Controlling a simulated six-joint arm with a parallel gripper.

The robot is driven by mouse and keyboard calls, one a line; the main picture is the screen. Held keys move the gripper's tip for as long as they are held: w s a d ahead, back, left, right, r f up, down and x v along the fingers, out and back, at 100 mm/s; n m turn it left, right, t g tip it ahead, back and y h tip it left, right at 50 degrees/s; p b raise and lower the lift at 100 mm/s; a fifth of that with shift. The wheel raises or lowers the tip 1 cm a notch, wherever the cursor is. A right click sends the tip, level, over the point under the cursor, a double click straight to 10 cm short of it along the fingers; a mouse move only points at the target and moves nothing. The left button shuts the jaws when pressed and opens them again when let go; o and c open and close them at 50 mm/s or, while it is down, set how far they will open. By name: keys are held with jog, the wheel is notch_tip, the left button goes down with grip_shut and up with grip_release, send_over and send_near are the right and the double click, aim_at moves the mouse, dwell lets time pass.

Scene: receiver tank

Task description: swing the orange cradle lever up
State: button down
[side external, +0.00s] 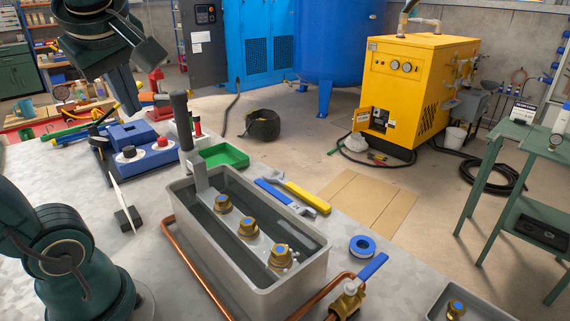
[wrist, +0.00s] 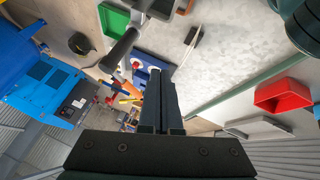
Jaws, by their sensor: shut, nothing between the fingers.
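My gripper (side external: 128,98) hangs at the upper left in the side view, pointing down near the blue fixture, shut and empty. Its two fingers also show close together in the wrist view (wrist: 156,75). A lever with a dark grip (side external: 181,118) stands upright at the far end of the grey tank (side external: 312,271); its grip also shows in the wrist view (wrist: 121,47), left of the fingers and apart from them. No lever is clearly orange. A small orange piece (side external: 146,98) lies behind the blue fixture (side external: 146,150), partly hidden by clutter.
Several brass valves (side external: 248,228) sit in the tank. A copper pipe (side external: 196,268) runs along its near side. A green tray (side external: 224,156) and wrenches (side external: 298,195) lie beyond it.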

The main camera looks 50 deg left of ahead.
aim_at(153, 97)
jog(key=a+r+n+g+y, duration=0.1)
jog(key=a+r+n, duration=0.3)
jog(key=n, duration=0.1)
jog(key=w+a+f, duration=0.3)
jog(key=a+f, duration=0.4)
jog(key=a, duration=0.2)
jog(key=shift+w+g, duration=0.3)
